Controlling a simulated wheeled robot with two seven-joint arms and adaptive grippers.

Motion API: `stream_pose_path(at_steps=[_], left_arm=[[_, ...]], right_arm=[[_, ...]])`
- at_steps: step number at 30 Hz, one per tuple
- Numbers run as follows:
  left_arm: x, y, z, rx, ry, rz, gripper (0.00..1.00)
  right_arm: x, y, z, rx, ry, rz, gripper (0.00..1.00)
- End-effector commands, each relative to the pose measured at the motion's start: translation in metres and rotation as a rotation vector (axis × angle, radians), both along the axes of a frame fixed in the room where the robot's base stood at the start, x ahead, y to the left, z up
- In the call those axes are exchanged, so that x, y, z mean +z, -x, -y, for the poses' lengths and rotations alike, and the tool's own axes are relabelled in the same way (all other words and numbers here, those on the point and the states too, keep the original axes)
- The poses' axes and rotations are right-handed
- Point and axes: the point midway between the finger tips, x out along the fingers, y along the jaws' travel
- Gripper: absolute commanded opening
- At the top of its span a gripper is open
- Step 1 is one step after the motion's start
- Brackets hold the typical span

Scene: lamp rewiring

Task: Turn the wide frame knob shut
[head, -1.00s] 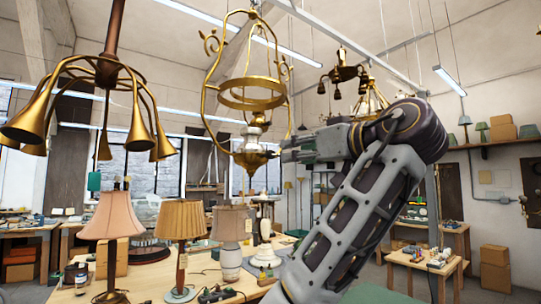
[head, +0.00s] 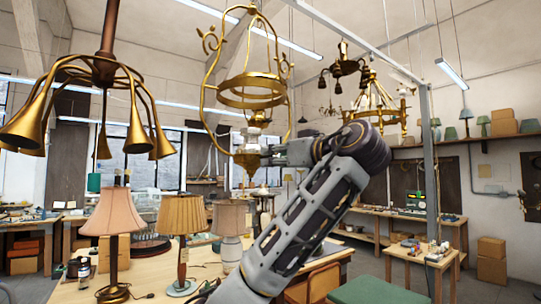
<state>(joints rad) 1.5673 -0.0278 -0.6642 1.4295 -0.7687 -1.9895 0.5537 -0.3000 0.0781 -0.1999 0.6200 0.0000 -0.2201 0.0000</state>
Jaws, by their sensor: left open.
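The wide brass frame (head: 203,98) hangs upper centre-left in the head view, with a ring and a white and brass lamp body inside it. The brass burner part (head: 247,158) sits at its bottom. The frame knob is on the right side of this part, too small and too covered by my gripper to make out. My left gripper (head: 268,156) reaches in from the right, with its fingertips at the right side of the brass part. It is open; I cannot tell whether it touches the knob. My right gripper is out of view.
A brass horn chandelier (head: 105,72) hangs at the left. Other brass chandeliers (head: 375,100) hang behind my arm. Shaded table lamps (head: 182,215) stand on the bench below. A grey post (head: 430,190) rises at the right.

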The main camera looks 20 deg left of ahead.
Motion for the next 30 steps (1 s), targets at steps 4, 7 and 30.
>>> stream_pose_path(at_steps=[4, 7, 30], left_arm=[[0.001, -0.009, -0.013, 0.003, -0.001, -0.001, 0.43], [0.002, -0.015, -0.019, 0.000, 0.000, 0.000, 0.43], [0.000, -0.021, -0.026, 0.000, 0.000, 0.000, 0.08]], right_arm=[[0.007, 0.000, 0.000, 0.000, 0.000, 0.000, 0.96], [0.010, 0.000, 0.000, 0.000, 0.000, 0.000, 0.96], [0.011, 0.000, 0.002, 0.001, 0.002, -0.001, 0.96]])
